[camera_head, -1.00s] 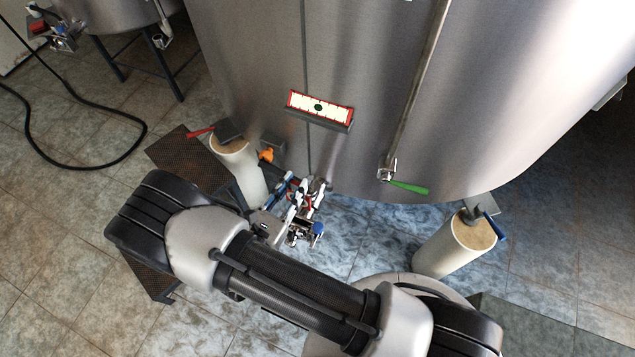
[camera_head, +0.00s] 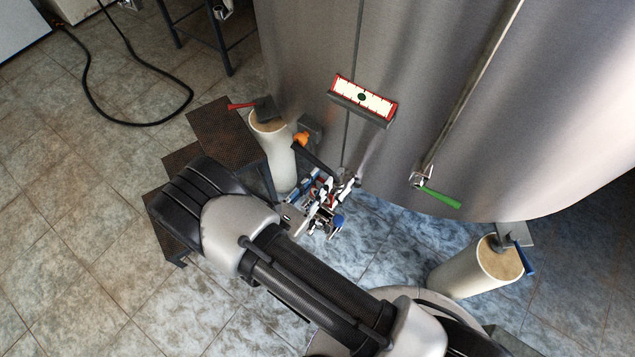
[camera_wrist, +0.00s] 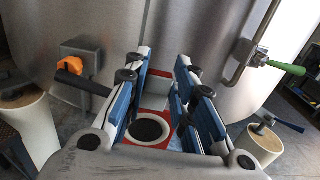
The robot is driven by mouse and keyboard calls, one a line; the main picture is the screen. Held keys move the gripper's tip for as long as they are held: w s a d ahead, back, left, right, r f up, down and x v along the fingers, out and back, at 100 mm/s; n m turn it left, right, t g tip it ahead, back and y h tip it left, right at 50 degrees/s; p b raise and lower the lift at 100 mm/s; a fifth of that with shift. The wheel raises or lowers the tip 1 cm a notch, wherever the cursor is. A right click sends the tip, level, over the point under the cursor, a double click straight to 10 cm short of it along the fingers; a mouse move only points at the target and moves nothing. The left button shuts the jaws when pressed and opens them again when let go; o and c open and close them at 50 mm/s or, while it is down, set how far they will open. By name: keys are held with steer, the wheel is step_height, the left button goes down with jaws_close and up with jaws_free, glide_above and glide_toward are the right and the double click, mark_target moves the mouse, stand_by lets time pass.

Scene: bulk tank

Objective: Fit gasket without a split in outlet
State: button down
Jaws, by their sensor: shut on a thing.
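My gripper (camera_head: 322,205) is low in front of the big steel tank (camera_head: 420,90), near its underside. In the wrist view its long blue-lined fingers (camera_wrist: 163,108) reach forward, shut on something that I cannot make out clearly. Between the fingers shows a red-edged pale piece (camera_wrist: 168,143) with a dark round middle. I cannot tell whether this is the gasket, nor whether it has a split. The outlet cannot be picked out; the gripper covers much of the tank's lower edge. My arm crosses the lower middle of the head view.
A grey box with an orange knob (camera_head: 300,138) and black handle is left of the gripper. Pale pillars stand left (camera_head: 272,155) and right (camera_head: 475,266). Dark steps (camera_head: 222,135) are at left. A green lever (camera_head: 439,197) hangs right. Tiled floor lies between the pillars.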

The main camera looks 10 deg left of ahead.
steer(key=shift+f+b, duration=1.3)
steer(key=shift+f, duration=0.55)
steer(key=b, duration=0.5)
glide_above(318, 213)
steer(key=shift+f, duration=2.65)
steer(key=shift+f+p, duration=0.3)
steer(key=shift+f, duration=2.15)
steer(key=c, duration=1.3)
jaws_free()
steer(key=shift+a, duration=0.1)
steer(key=v, duration=1.2)
